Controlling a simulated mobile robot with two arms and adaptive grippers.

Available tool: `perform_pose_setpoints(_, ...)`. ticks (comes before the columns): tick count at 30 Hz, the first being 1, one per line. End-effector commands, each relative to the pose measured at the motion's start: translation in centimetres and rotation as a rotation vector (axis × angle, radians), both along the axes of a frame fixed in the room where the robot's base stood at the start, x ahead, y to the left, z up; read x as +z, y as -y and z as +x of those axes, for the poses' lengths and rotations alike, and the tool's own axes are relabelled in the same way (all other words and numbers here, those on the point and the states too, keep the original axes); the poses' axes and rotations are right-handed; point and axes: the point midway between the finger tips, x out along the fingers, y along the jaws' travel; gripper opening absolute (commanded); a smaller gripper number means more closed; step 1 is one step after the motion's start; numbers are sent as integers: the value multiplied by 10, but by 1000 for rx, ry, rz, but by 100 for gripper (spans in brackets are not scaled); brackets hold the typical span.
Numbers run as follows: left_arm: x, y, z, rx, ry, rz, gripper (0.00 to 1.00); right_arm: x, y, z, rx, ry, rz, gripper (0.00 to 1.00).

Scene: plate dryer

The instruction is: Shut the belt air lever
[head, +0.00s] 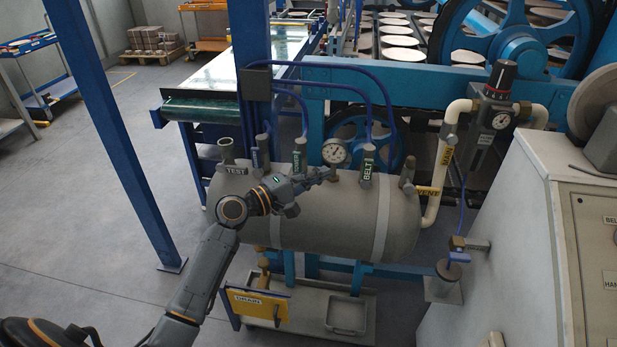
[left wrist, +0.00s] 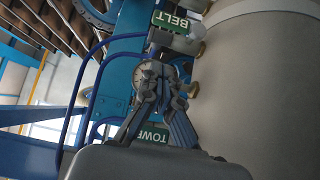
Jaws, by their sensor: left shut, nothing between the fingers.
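The valve with the green BELT label (head: 367,168) stands upright on top of the grey air tank (head: 345,215). The BELT label also shows in the left wrist view (left wrist: 171,20), beside a grey fitting (left wrist: 184,41). I cannot clearly tell the position of its lever. My left gripper (head: 326,173) is shut and empty above the tank, left of the BELT valve and by the pressure gauge (head: 334,151). In the left wrist view my left gripper's fingers (left wrist: 165,88) partly cover the gauge and sit apart from the BELT label. My right gripper is not in view.
The TOWER valve (head: 299,160) and the TEST fitting (head: 229,161) stand on the tank to the left. Blue hoses (head: 375,85) arch above. The floor at left is open around a blue post (head: 115,130).

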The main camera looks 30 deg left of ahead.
Motion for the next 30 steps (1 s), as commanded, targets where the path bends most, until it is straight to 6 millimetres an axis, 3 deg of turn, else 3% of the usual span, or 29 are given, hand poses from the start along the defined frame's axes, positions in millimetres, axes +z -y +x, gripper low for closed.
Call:
perform_pose_setpoints(6, 2, 23, 41, -1, 0, -2, 0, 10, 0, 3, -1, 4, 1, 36)
perform_pose_setpoints(15, 1, 56, 48, 0, -1, 0, 0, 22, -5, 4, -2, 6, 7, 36)
perform_pose_setpoints(30, 1, 59, 50, 1, -3, 12, 0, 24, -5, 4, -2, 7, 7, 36)
